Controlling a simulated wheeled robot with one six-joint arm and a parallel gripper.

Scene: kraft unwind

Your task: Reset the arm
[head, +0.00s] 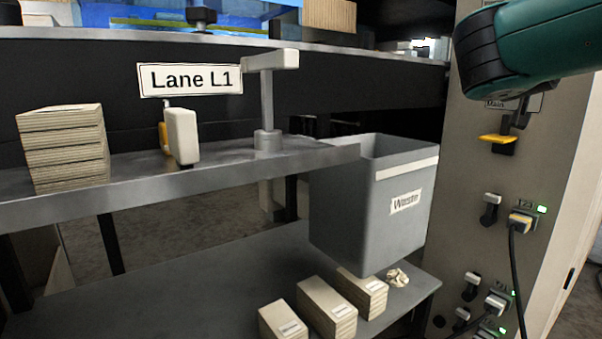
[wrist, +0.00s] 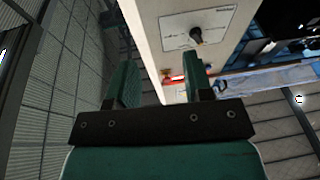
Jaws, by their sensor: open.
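In the wrist view, my gripper (wrist: 162,76) points forward with its two green fingers spread apart. Nothing is between the fingers. Behind the gap stands a pale cabinet side with a white panel and a dark rotary knob (wrist: 196,36); I cannot tell how far it is from the fingertips. In the head view, a green and black part of my arm reaches in from the upper right, in front of the grey cabinet (head: 475,230). The gripper's fingers are outside the head view.
A grey Waste bin (head: 335,210) stands beside the upper shelf (head: 230,172), which holds a cardboard stack (head: 63,150). Several wrapped stacks (head: 326,308) lie on the lower shelf (head: 200,285). The cabinet carries a yellow-handled switch (head: 497,139) and plugged cables (head: 521,222).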

